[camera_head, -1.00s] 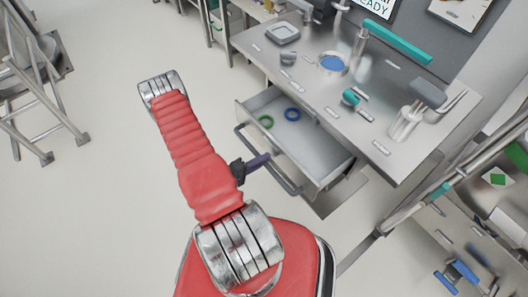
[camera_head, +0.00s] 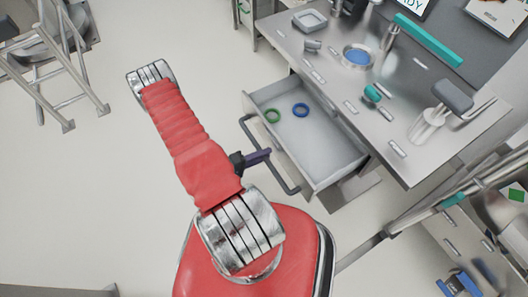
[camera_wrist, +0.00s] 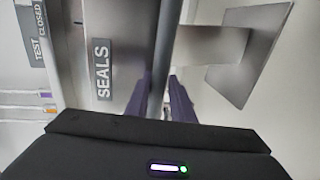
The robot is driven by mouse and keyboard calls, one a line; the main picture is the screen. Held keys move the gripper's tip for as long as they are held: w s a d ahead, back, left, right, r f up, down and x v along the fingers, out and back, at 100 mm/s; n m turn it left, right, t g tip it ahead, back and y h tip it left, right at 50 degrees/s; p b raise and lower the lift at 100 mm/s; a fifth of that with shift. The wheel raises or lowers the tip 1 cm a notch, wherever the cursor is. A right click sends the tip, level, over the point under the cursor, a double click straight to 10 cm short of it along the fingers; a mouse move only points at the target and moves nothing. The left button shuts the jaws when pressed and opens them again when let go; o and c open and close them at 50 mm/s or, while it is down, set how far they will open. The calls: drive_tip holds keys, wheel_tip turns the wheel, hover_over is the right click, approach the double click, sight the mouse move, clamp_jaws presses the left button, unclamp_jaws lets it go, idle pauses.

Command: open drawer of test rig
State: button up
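The test rig (camera_head: 400,140) is a grey metal bench at the upper right of the head view. Its drawer (camera_head: 330,150) is pulled well out, showing a green ring (camera_head: 272,115) and a blue ring (camera_head: 301,109) inside. The bar handle (camera_head: 287,183) runs along the drawer front. My gripper (camera_head: 258,158) is at the middle of this handle. In the wrist view, the dark purple fingers of my gripper (camera_wrist: 162,98) lie on either side of the handle bar (camera_wrist: 156,60) and look shut on it. A label reading SEALS (camera_wrist: 102,69) is on the drawer front.
A metal frame (camera_head: 65,70) stands at the upper left. A rail (camera_head: 430,210) runs at right.

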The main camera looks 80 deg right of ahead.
drive_tip(key=o, duration=0.4)
drive_tip(key=shift+r, duration=0.1)
drive_tip(key=shift+w, duration=0.1)
drive_tip(key=v, duration=1.3)
drive_tip(key=shift+w+a, duration=0.25)
idle(0.7)
